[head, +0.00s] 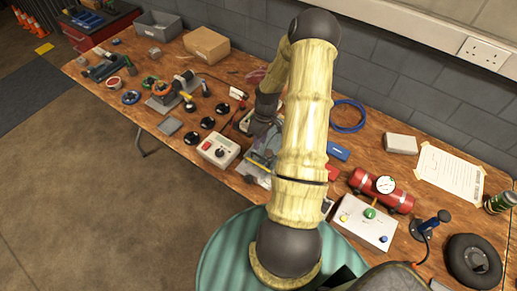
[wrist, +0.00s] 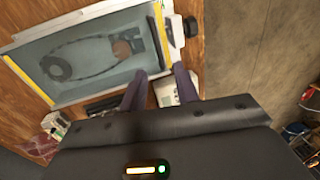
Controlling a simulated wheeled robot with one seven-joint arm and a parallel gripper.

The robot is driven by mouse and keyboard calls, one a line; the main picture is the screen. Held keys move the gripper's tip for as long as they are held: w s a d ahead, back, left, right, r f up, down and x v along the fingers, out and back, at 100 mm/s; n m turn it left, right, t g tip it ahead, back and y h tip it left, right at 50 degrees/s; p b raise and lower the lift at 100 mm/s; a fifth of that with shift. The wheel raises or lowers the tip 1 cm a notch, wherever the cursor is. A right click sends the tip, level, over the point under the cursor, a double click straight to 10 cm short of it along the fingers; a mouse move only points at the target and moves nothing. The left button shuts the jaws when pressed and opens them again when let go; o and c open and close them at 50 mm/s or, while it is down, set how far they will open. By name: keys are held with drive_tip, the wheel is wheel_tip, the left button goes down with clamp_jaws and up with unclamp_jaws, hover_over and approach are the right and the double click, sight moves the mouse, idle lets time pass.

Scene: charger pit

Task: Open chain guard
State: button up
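The chain guard (wrist: 100,28) is a clear panel with yellow strips along two edges. In the wrist view it lies over a grey tray-like unit. A dark chain (wrist: 108,68) and sprockets show through it. In the head view the guard (head: 259,161) is partly hidden behind my arm. My gripper (wrist: 160,71) has its two fingers apart with nothing seen between them. The fingertips are close to the guard's near right corner. I cannot tell whether they touch it. In the head view my fingers are not clearly visible.
A white control box (head: 218,150) stands left of the guard. A red air tank (head: 381,191) and a white button box (head: 358,221) are to the right. A cardboard box (head: 207,45) and a grey bin (head: 158,25) are at the back left. The wall runs behind the bench.

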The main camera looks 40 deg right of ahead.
drive_tip(key=p, duration=0.1)
hover_over(258, 159)
drive_tip(key=shift+d+f, duration=0.1)
drive_tip(key=shift+f, duration=2.65)
clamp_jaws()
